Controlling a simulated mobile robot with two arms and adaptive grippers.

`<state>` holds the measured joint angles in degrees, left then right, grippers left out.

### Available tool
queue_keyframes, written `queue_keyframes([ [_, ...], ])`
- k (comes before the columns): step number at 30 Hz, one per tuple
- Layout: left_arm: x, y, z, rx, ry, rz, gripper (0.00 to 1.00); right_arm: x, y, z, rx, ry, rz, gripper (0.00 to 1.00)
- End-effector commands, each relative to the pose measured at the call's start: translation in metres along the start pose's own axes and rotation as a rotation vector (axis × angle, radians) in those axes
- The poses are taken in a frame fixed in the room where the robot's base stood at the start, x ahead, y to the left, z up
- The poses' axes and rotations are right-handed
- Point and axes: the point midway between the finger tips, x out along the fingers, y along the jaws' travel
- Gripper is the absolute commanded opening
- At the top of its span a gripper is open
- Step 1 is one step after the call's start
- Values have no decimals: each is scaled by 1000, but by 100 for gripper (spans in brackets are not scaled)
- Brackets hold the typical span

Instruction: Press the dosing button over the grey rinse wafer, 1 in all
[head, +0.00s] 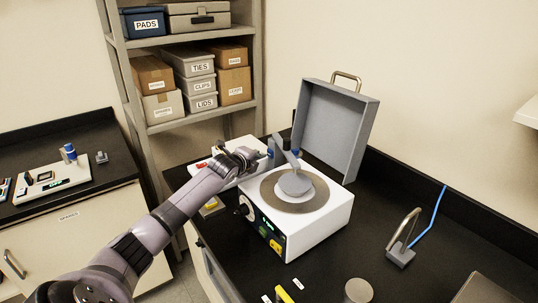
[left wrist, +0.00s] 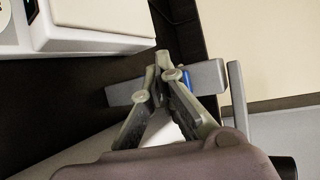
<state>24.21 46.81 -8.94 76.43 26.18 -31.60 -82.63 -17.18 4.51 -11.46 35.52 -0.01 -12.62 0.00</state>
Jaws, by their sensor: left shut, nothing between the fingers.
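A white profiler (head: 318,222) with a raised grey lid (head: 335,128) stands on the black bench. Its round brown plate (head: 272,194) carries a paler disc with a grey piece (head: 294,184) over it; I cannot tell which part is the rinse wafer. My left gripper (head: 266,156) is shut and empty behind the plate's left side, near small blue parts. In the left wrist view its fingertips (left wrist: 167,72) meet in front of a grey bar (left wrist: 207,75), with a blue part (left wrist: 186,78) just beyond. Contact is unclear, and the dosing button cannot be made out. My right gripper is out of view.
A metal arched handle on a grey block (head: 401,252) and a blue cable (head: 432,214) lie at right. A round metal piece (head: 358,290) and a yellow item (head: 285,294) are in front. A shelf (head: 195,117) with boxes stands behind. The right bench is mostly clear.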

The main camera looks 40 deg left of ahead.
Motion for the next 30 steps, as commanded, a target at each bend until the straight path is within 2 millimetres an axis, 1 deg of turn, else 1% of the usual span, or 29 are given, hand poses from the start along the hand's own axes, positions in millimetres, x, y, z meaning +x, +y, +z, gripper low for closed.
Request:
queue_keyframes([
  [6, 5, -4, -3, 0, 0, -1, 0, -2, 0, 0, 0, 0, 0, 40],
  [30, 10, -6, -6, 0, 1, 0, 0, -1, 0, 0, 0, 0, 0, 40],
])
